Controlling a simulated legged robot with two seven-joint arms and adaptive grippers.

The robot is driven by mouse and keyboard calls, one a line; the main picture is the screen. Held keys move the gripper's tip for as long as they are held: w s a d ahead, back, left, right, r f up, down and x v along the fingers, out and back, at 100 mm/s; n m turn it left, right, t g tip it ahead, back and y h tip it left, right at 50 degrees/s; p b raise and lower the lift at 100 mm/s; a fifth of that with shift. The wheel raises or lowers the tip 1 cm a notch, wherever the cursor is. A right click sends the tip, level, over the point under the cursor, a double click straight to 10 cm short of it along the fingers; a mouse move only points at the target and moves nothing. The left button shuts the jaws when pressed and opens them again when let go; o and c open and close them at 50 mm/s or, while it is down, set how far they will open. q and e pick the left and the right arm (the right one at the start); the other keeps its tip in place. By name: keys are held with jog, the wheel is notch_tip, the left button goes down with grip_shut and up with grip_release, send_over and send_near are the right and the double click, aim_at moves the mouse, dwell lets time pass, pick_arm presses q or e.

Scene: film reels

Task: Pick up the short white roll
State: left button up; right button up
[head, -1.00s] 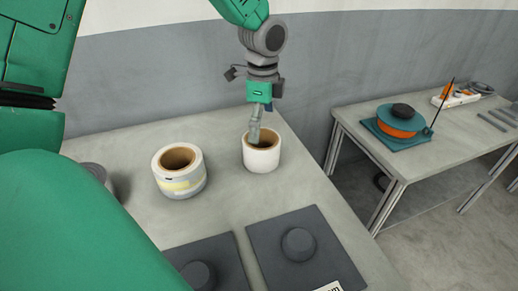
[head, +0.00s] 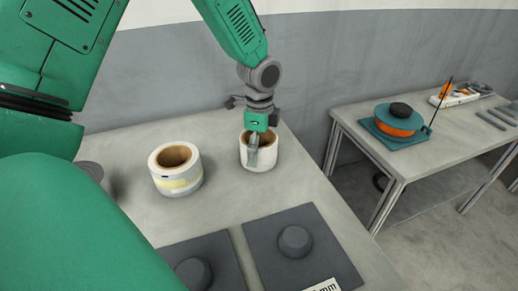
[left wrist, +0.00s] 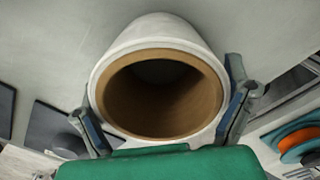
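The short white roll (head: 259,158) stands upright on the grey table, with a brown cardboard core open at the top. My left gripper (head: 257,150) comes down over it from above, with one finger in front of its near wall; the other finger is hidden. In the left wrist view the roll (left wrist: 160,47) lies between the two spread fingers of the gripper (left wrist: 162,100), one on each side. Whether they touch its wall is hard to tell. My right gripper is not in view.
A second roll with a yellowish band (head: 177,183) stands to the left on the table (head: 215,210). Two dark plates with round knobs (head: 295,241) lie in front. A side table at right holds a teal and orange reel (head: 399,122). The table between the rolls is clear.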

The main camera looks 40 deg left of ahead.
pick_arm(q)
jog(key=shift+d, duration=0.2)
jog(key=c, duration=0.5)
jog(key=shift+a+f, duration=0.15)
jog(key=shift+a, duration=0.45)
jog(key=shift+c, duration=0.4)
